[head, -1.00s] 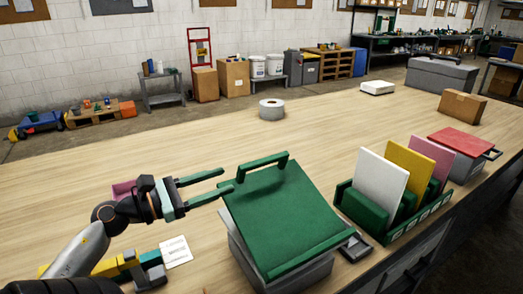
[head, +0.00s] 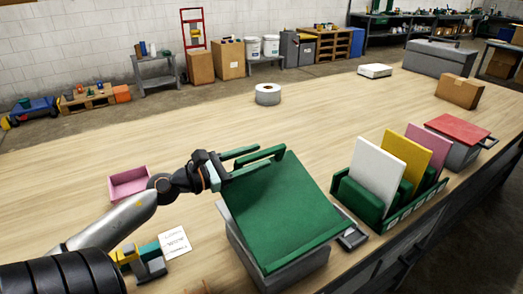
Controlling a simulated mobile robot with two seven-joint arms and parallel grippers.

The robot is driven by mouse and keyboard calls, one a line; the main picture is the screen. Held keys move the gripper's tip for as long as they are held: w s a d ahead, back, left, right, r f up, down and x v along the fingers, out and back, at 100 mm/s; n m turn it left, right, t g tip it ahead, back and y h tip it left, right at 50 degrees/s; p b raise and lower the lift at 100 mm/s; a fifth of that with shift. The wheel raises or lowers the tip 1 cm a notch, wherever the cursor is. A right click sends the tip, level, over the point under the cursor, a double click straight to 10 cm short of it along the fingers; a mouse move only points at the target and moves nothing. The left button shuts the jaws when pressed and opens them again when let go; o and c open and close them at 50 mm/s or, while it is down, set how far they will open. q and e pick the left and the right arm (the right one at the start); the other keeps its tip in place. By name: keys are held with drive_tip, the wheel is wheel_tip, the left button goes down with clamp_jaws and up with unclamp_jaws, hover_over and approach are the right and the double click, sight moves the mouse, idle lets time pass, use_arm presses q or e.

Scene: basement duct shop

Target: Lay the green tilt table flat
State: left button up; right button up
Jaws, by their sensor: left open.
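The green tilt table (head: 280,213) is a green plate on a grey box base (head: 290,275). The plate is tilted, its far edge raised above the base and its near edge lower. A green bar handle (head: 259,160) stands along its far edge. My left gripper (head: 250,164) is open at that far edge, its fingers pointing right alongside the handle. One finger shows beyond the handle; the other is hard to make out against the green plate. I cannot tell whether the fingers touch the handle. My right gripper is not in view.
A green rack (head: 402,215) with white, yellow and pink panels stands right of the tilt table, with a small dark grey device (head: 352,237) between them. A pink tray (head: 129,183) and a white card (head: 174,243) lie left. The bench beyond is mostly clear.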

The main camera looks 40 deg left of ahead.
use_arm(q)
drive_tip(key=shift+x, duration=1.15)
clamp_jaws()
drive_tip(key=shift+f, duration=0.1)
idle(0.6)
